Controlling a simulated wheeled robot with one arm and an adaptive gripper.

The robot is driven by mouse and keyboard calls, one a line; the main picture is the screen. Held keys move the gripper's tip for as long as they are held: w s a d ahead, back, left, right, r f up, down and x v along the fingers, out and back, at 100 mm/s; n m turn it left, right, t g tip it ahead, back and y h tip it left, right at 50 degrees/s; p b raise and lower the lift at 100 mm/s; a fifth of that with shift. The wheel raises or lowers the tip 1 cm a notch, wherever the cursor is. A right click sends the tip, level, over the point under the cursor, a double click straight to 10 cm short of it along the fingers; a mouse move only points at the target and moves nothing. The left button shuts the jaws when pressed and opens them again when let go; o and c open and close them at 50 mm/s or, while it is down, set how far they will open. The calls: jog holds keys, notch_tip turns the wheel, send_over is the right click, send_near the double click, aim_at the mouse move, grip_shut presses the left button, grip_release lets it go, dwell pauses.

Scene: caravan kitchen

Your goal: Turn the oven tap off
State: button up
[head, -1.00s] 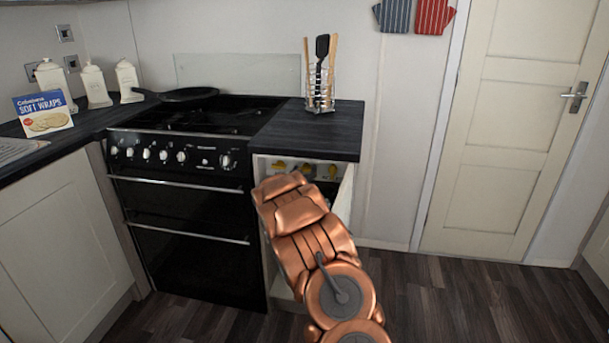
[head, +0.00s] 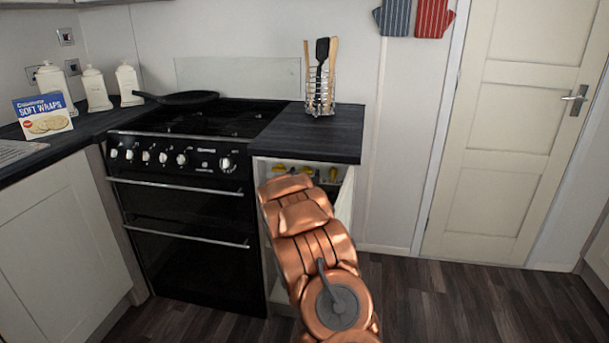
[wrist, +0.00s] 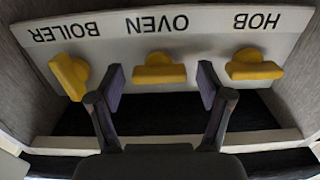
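In the wrist view the yellow oven tap (wrist: 159,70) sits under the word OVEN on a white panel (wrist: 215,25). Its handle lies crosswise, along the panel. My gripper (wrist: 160,82) is open, with one finger on each side of the oven tap and a gap visible on both sides. In the head view the yellow taps (head: 307,170) show small inside the open cupboard (head: 258,215) right of the oven. My arm hides most of the cupboard's inside and my gripper there.
The boiler tap (wrist: 70,75) is turned at a slant on the left; the hob tap (wrist: 253,66) lies crosswise on the right. Cupboard side walls (wrist: 22,85) close in on both sides. The cupboard door (head: 346,195) stands open. A utensil rack (head: 320,95) stands on the worktop above.

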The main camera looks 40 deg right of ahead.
dwell(0.3)
jog(key=v, duration=1.2)
dwell(0.7)
